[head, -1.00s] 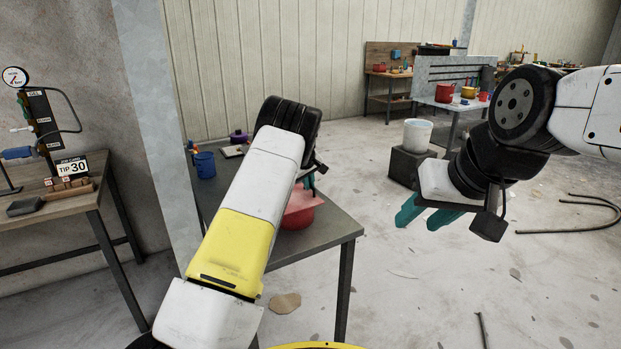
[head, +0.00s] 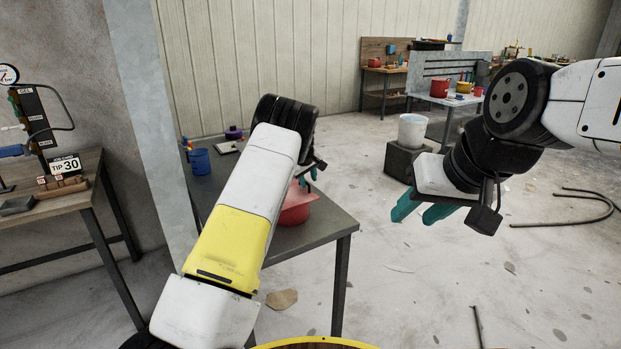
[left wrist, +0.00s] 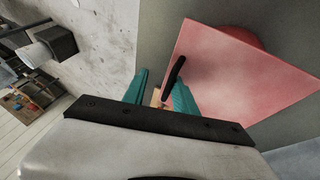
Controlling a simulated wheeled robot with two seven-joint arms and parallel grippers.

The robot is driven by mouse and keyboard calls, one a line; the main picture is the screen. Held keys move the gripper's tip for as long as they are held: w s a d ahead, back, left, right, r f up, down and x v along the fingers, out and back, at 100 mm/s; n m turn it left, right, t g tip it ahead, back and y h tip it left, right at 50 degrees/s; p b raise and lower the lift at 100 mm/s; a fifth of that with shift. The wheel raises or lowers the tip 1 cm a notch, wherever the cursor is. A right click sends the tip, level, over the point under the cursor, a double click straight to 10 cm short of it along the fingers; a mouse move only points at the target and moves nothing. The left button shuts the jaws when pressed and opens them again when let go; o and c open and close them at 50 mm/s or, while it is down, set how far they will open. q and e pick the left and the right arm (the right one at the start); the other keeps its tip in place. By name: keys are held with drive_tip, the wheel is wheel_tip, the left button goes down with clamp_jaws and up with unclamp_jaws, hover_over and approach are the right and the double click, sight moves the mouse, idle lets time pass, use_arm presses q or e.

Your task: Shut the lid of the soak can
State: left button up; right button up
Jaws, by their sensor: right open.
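The soak can (head: 293,214) is red and stands on the dark table, partly hidden behind my left arm. Its pale red, square lid (left wrist: 235,75) fills the right of the left wrist view, looks tilted, and has a black handle (left wrist: 174,76). The round red can body (left wrist: 243,37) shows behind the lid's edge. My left gripper (head: 309,177) is above the can; its teal fingers (left wrist: 158,92) are apart, with the handle close to the right finger. I cannot tell whether they touch. My right gripper (head: 420,208) is open and empty, out over the floor.
The dark table (head: 325,228) also holds a blue mug (head: 200,162) and a purple pot (head: 233,133). A white bucket (head: 412,130) stands on a dark block behind my right gripper. A side bench (head: 60,206) is at left. Floor right of the table is mostly clear.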

use_arm(q)
drive_tip(key=shift+a, duration=0.2)
drive_tip(key=v, duration=0.7)
drive_tip(key=shift+s+r, duration=0.2)
drive_tip(key=shift+r, duration=0.15)
drive_tip(key=s+a+r+m+h, duration=0.1)
drive_tip(key=s+a+r+m, duration=0.15)
drive_tip(key=s+r, duration=0.8)
drive_tip(key=s+a+r+m+h, duration=0.1)
drive_tip(key=s+a+r, duration=0.2)
drive_tip(key=s+r, duration=0.7)
drive_tip(key=s+f+m, duration=0.1)
drive_tip(key=s+m, duration=0.1)
drive_tip(key=s, duration=1.3)
drive_tip(key=s+f+m, duration=0.2)
drive_tip(key=s, duration=1.2)
drive_tip(key=shift+s+a+f+m, duration=0.35)
drive_tip(key=shift+a, duration=0.15)
